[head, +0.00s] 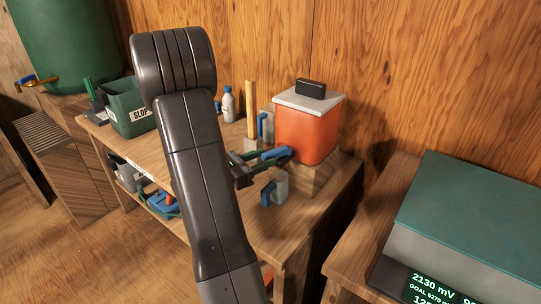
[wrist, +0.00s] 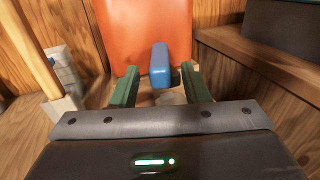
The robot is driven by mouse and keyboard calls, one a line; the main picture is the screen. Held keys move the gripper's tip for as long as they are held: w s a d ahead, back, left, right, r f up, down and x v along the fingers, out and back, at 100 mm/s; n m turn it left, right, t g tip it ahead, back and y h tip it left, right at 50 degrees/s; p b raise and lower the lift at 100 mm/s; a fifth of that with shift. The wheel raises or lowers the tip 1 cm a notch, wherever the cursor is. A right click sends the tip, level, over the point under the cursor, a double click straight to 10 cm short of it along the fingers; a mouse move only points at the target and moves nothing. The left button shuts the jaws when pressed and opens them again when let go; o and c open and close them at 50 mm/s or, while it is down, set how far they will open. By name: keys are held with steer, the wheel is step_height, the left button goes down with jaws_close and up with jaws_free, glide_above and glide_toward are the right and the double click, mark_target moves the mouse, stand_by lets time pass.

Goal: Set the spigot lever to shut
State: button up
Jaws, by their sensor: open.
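An orange container (head: 305,135) with a pale lid stands on the wooden bench and fills the upper middle of the wrist view (wrist: 145,35). A blue spigot lever (head: 276,153) sticks out from its front. In the wrist view the blue lever (wrist: 160,62) points towards me, between the green fingers of my gripper (wrist: 160,88). The fingers are apart, one on each side of the lever, with gaps showing. The spigot's body is mostly hidden behind the lever.
A green tank (head: 65,45) with a brass tap and blue handle (head: 37,82) stands at the far left. Grey-and-blue items (head: 275,187), a wooden post (head: 250,108), a bottle (head: 229,104) and a green bin (head: 130,112) are on the bench. A teal-topped box (head: 475,210) stands right.

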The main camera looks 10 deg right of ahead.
mark_target(277, 154)
steer(key=shift+x, duration=1.7)
jaws_close()
